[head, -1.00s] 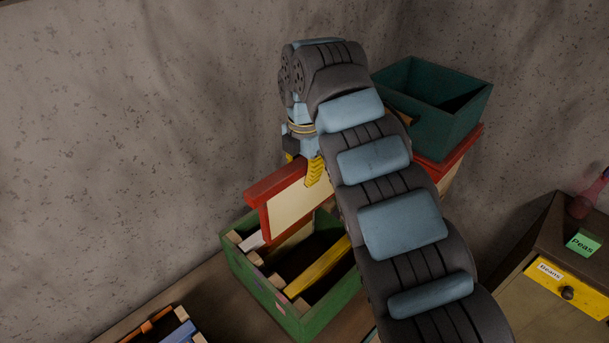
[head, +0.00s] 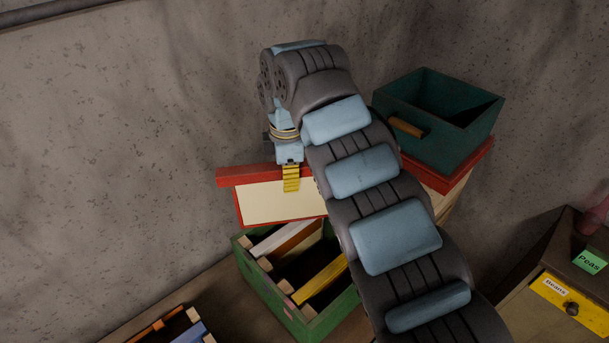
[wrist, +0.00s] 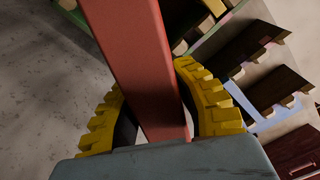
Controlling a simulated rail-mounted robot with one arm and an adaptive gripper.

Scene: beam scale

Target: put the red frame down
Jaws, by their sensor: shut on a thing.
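The red frame (head: 246,178) has a red top bar and a cream panel (head: 275,204). It hangs upright from my gripper (head: 291,178), above and behind the green box in the head view. My gripper is shut on its top bar, with yellow fingers on either side. In the wrist view the red bar of the frame (wrist: 133,60) runs between the yellow fingers of my gripper (wrist: 160,112). The frame's right end is hidden behind my arm in the head view.
The green box (head: 271,297) holds several frames, one with a yellow bar (head: 322,279), with dark gaps between. A red-edged hive box (head: 462,168) stands behind my arm, with a teal box (head: 438,139) on top. A drawer cabinet (head: 548,296) is at right.

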